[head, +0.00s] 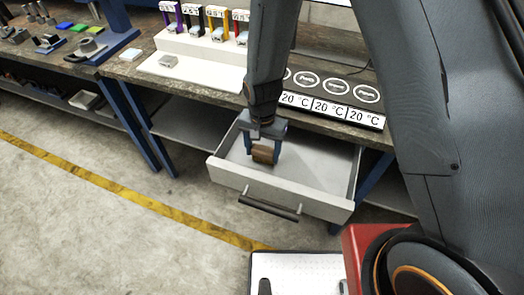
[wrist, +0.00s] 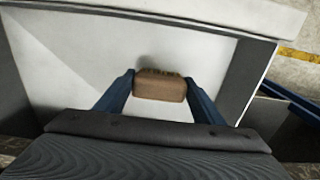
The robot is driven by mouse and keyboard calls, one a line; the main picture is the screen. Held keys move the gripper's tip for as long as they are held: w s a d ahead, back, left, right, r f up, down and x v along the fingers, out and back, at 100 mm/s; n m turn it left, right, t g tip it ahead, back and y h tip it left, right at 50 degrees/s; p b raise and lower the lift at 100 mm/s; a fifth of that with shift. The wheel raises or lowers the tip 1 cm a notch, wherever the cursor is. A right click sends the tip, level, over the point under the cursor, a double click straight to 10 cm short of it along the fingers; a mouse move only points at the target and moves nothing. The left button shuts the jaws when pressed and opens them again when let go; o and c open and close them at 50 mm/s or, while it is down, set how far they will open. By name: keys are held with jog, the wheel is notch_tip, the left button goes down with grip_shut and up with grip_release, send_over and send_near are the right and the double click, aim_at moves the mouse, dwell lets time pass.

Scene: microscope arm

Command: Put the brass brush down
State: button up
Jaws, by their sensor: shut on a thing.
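The brass brush shows as a small brown block (head: 264,154) in the head view, inside the open drawer (head: 320,200). My gripper (head: 264,150) points down into the drawer and is shut on the block. In the wrist view the brown block (wrist: 160,85) sits between the two blue fingers of my gripper (wrist: 160,90), with a dark marking along its far edge. The white drawer floor (wrist: 75,65) lies below it. I cannot tell whether the block touches the floor.
The drawer's front with its dark handle (head: 270,206) sticks out from the workbench (head: 210,85). A dark panel with 20 °C displays (head: 330,105) lies on the bench above. A white rack (head: 205,50) stands to the left. The rest of the drawer looks empty.

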aim_at(263, 150)
jog(key=shift+f, duration=0.3)
jog(key=shift+f, duration=0.1)
jog(key=o, duration=1.1)
notch_tip(263, 150, up, 12)
jog(key=b, duration=0.3)
jog(key=s+d+r+n+b, duration=0.1)
jog(key=s+d+r+n, duration=0.1)
jog(key=d, duration=0.8)
jog(key=s+d+r+n+t+b, duration=0.1)
jog(key=s+d+r, duration=0.2)
jog(key=d, duration=0.7)
jog(key=shift+s+d+n, duration=0.35)
jog(key=shift+s+n, duration=0.05)
jog(key=shift+s, duration=0.1)
